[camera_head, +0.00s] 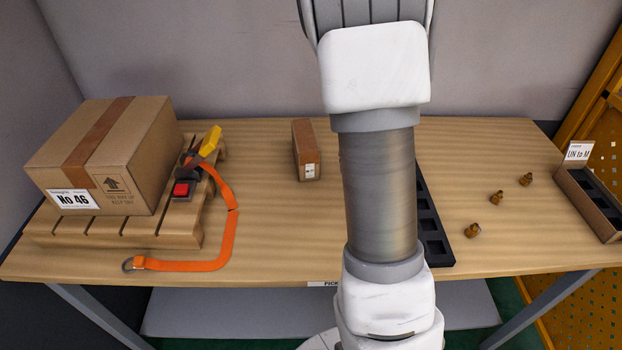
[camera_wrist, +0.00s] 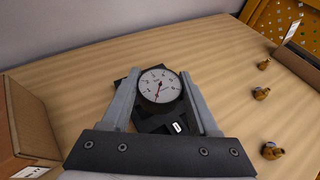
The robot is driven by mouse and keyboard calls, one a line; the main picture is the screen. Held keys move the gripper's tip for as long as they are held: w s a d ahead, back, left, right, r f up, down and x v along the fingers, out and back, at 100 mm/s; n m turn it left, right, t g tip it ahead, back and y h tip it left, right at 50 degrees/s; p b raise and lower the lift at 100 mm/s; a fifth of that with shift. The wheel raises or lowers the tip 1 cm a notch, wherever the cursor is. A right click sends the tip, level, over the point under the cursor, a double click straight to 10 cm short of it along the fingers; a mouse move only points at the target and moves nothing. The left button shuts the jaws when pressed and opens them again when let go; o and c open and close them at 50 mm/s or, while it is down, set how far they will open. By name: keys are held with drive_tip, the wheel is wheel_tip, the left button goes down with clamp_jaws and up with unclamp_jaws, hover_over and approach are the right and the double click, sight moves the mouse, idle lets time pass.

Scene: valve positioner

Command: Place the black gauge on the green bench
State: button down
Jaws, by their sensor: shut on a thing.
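The black gauge (camera_wrist: 160,86), with a round white dial and red needle, is between the two fingers of my gripper (camera_wrist: 158,78) in the wrist view. The gripper is shut on it, and the dial faces the wrist camera. Dark parts show just behind and below the gauge; I cannot tell whether it touches them. In the head view my arm hides the gripper and the gauge. No green bench is evident; the bench in view has a wood-coloured top (camera_head: 260,235).
A black slotted tray (camera_head: 432,225) lies partly behind my arm. Several brass fittings (camera_head: 496,197) and an open box (camera_head: 590,205) are at right. A small brown box (camera_head: 306,150) stands left of my arm. A pallet (camera_head: 115,235) bears a large carton (camera_head: 105,155) and orange strap (camera_head: 228,230).

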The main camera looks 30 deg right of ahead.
drive_tip(key=shift+w+a, duration=0.1)
drive_tip(key=shift+a, duration=0.05)
drive_tip(key=w+a+f, duration=0.1)
drive_tip(key=a+f, duration=0.1)
drive_tip(key=a, duration=0.1)
drive_tip(key=w+a+f, duration=0.2)
drive_tip(key=a, duration=0.1)
drive_tip(key=w+a+f, duration=0.2)
drive_tip(key=a, duration=0.1)
drive_tip(key=shift+a+f, duration=0.2)
drive_tip(key=shift+a, duration=0.1)
drive_tip(key=shift+w+a+f, duration=0.1)
drive_tip(key=shift+a+f, duration=0.3)
drive_tip(key=shift+f, duration=1.85)
drive_tip(key=shift+f, duration=0.1)
drive_tip(key=shift+f+b, duration=0.15)
drive_tip(key=shift+b, duration=0.25)
drive_tip(key=shift+c, duration=0.7)
unclamp_jaws()
